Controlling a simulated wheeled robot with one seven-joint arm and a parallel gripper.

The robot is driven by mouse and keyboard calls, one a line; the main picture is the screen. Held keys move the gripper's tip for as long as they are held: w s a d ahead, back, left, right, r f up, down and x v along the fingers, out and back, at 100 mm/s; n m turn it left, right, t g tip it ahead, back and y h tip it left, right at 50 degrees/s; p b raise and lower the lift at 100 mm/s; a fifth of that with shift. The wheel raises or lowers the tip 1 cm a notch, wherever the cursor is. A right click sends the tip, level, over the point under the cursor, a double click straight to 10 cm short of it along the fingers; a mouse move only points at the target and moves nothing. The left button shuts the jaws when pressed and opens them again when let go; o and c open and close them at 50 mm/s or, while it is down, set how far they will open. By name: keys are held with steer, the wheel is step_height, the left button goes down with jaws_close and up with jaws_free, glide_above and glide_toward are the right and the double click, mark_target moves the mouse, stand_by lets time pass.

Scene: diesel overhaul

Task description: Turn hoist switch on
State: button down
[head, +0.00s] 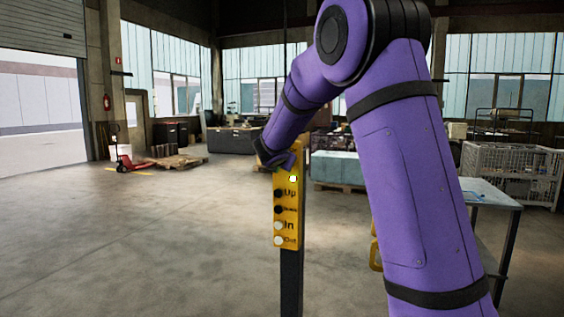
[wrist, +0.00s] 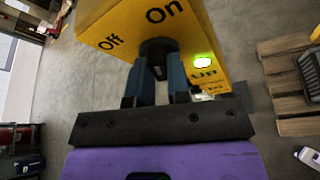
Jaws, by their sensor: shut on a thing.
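The hoist control box (head: 287,212) is a yellow pendant on a dark post in the head view, with buttons marked Up, In and Out. In the wrist view, the yellow box (wrist: 105,18) carries the words Off and On. The dark round hoist switch (wrist: 158,47) sits between and below these words. My gripper (wrist: 158,66) is shut on the switch, its two fingers on either side of it. A white button (wrist: 203,62) with a green-yellow glow shows beside the Up label. In the head view my arm hides the box top and the gripper's fingertips.
A metal table (head: 490,192) stands at the right, with a wire cage (head: 512,172) behind it. A red pallet jack (head: 130,161) and wooden pallets (head: 176,161) lie farther back left. The floor left of the post is clear.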

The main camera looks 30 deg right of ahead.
steer(key=shift+s+d+f+m+t+y, duration=0.1)
steer(key=shift+m+t+y, duration=0.1)
steer(key=shift+m+t, duration=0.45)
steer(key=shift+f+m+t+y, duration=0.1)
steer(key=shift+m+t+y, duration=0.2)
steer(key=shift+m, duration=0.55)
steer(key=c, duration=1.1)
jaws_free()
steer(key=shift+r, duration=0.1)
steer(key=v, duration=1)
steer(key=shift+s+a, duration=0.3)
